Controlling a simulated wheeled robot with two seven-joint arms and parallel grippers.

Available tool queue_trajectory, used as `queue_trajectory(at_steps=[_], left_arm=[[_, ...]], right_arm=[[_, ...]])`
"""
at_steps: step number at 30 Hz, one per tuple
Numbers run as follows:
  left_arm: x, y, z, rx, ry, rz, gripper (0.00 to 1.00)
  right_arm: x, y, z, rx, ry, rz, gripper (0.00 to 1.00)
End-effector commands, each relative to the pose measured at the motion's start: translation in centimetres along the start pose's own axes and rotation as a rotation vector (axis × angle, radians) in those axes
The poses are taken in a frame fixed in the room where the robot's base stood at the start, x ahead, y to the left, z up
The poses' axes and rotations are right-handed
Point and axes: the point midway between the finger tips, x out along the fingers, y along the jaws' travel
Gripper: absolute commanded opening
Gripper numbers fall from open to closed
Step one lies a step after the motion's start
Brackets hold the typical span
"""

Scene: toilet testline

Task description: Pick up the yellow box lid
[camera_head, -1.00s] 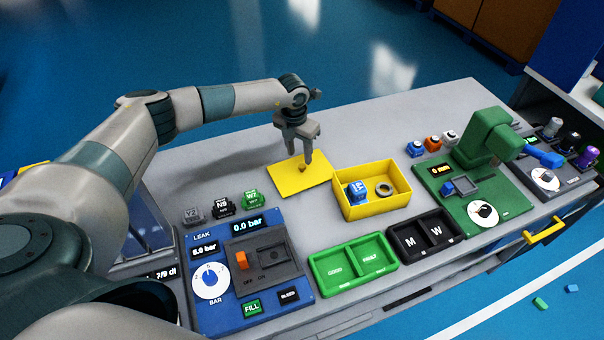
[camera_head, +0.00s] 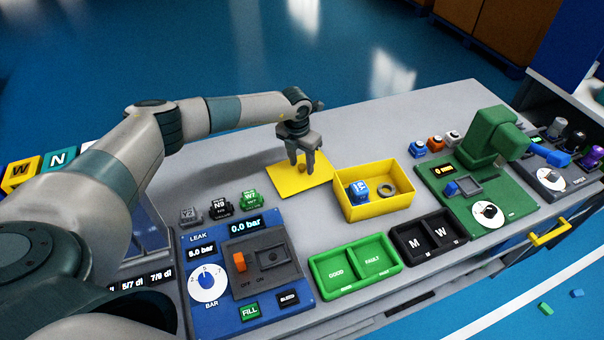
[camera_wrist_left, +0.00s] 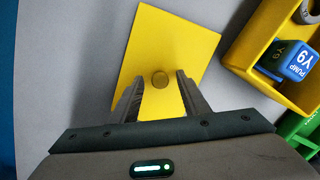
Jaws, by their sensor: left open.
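The yellow box lid (camera_head: 291,181) lies flat on the grey table, left of the open yellow box (camera_head: 377,208). A small round knob (camera_head: 302,167) stands at its middle. My left gripper (camera_head: 302,169) points down over the lid with its fingers at the knob. In the left wrist view the lid (camera_wrist_left: 172,50) fills the middle, and the open fingers of the left gripper (camera_wrist_left: 158,92) stand on either side, just short of the knob (camera_wrist_left: 160,79). I cannot tell whether the fingertips touch the lid. My right gripper is not in view.
The yellow box holds a blue block (camera_head: 358,190) and a grey ring (camera_head: 382,191). In front are a blue leak panel (camera_head: 222,318), a green tray (camera_head: 322,285) and a black tray (camera_head: 405,258). A green machine (camera_head: 488,140) stands right. The table behind the lid is clear.

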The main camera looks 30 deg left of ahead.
Motion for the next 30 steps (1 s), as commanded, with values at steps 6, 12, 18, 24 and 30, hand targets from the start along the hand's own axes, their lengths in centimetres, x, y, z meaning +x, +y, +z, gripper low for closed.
queue_trajectory(at_steps=[6, 12, 18, 24, 30], left_arm=[[0.0, 0.0, 0.0, 0.000, 0.000, 0.000, 0.42], [0.0, 0.0, 0.0, 0.000, 0.000, 0.000, 0.00], [0.0, 0.0, 0.0, 0.000, 0.000, 0.000, 0.00], [-0.3, 0.0, 0.1, 0.000, -0.001, 0.000, 0.00], [-1.7, 0.0, 0.3, 0.001, -0.002, 0.000, 0.00]], right_arm=[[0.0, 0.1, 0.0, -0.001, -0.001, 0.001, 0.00], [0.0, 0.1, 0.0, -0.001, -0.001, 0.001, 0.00], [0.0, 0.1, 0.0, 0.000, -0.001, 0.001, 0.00], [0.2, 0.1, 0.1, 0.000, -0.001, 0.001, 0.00], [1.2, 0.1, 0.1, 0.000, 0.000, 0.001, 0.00]])
